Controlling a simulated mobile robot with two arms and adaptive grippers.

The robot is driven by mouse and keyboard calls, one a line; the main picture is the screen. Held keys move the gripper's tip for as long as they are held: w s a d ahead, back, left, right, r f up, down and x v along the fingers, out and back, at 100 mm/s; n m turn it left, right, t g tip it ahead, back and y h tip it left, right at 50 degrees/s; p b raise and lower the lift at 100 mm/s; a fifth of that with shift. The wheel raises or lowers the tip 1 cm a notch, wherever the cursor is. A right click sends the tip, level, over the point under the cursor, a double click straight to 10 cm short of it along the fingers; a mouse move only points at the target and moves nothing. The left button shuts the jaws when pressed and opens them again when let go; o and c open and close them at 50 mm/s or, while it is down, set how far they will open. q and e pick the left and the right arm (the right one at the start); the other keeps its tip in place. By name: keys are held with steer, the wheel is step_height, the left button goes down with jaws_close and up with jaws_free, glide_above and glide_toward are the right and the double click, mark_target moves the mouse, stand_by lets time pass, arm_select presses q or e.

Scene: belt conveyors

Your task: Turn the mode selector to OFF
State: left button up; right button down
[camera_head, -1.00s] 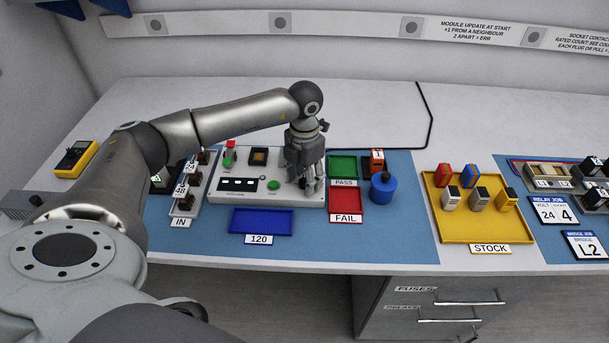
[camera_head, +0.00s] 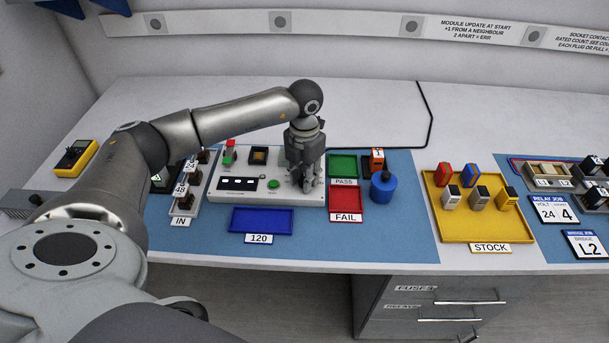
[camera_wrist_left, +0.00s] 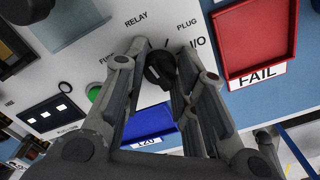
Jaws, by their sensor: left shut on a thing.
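The mode selector (camera_wrist_left: 158,72) is a black rotary knob on the white test panel (camera_head: 222,196). In the left wrist view, printed words RELAY, PLUG and I/O show around it, and another word is partly covered. My left gripper (camera_head: 307,186) points down over the right part of the panel. In the left wrist view its fingers (camera_wrist_left: 160,68) are closed on the two sides of the knob. The knob is hidden by the gripper in the head view, and its exact pointing direction is hard to tell. My right gripper is not in view.
The panel also carries a green button (camera_head: 273,185) and a red-and-green part (camera_head: 229,152). Close by are a green PASS tray (camera_head: 343,166), a red FAIL tray (camera_head: 347,205), a blue tray (camera_head: 262,220) and a blue round container (camera_head: 383,190). A yellow STOCK tray (camera_head: 460,226) lies further right.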

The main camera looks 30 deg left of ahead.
arm_select(q)
steer(key=n, duration=0.3)
steer(key=shift+n, duration=0.3)
steer(key=n, duration=0.3)
steer(key=shift+n, duration=0.3)
steer(key=n, duration=0.3)
steer(key=shift+r+n, duration=0.1)
steer(key=shift+n, duration=0.2)
steer(key=shift+n+p, duration=0.5)
steer(key=shift+n, duration=1.4)
steer(key=o, duration=1.1)
step_height(320, 180, up, 12)
steer(key=shift+f, duration=0.1)
